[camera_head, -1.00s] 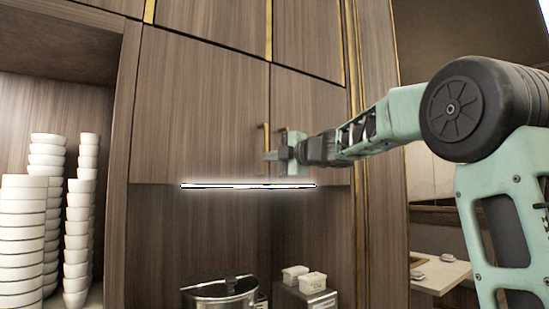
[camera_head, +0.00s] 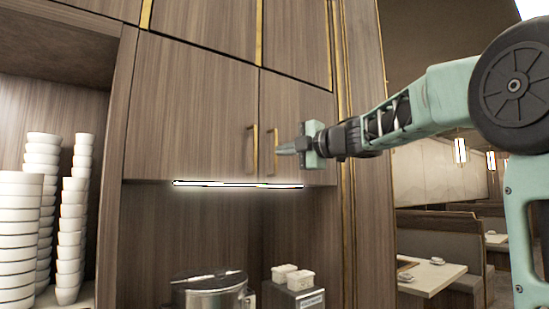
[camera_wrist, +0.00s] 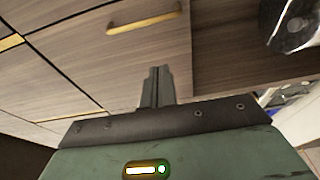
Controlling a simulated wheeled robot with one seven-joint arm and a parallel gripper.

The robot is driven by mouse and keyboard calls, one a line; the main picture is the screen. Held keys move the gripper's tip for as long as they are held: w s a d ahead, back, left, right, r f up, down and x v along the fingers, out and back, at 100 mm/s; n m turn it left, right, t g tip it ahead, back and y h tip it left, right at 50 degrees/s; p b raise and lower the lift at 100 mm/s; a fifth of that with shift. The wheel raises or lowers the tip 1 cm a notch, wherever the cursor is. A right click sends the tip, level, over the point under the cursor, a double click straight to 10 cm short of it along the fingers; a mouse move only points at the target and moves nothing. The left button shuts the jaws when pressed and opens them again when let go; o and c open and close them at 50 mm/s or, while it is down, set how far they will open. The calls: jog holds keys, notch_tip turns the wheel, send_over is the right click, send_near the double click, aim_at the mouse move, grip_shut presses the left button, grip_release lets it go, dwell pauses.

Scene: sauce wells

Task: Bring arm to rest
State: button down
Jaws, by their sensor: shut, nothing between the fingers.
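My gripper (camera_head: 284,149) is on the end of my green arm, in front of the right door of a wooden wall cabinet (camera_head: 190,110). It is level with the brass door handles (camera_head: 254,148). In the head view its tip appears beside the right handle (camera_head: 276,148); I cannot tell whether they touch. In the wrist view my gripper (camera_wrist: 157,75) has its fingers together with nothing between them. A brass handle (camera_wrist: 145,22) shows beyond the fingertips there, apart from them. Both cabinet doors look closed.
Stacks of white bowls (camera_head: 20,235) stand on a shelf at the left. A metal pot (camera_head: 210,292) and a box with white containers (camera_head: 292,279) are below the cabinet. A lit strip (camera_head: 235,184) runs under the cabinet. Dining tables (camera_head: 435,278) stand back right.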

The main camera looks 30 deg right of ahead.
jog(key=shift+s+d, duration=0.15)
jog(key=shift+s, duration=0.3)
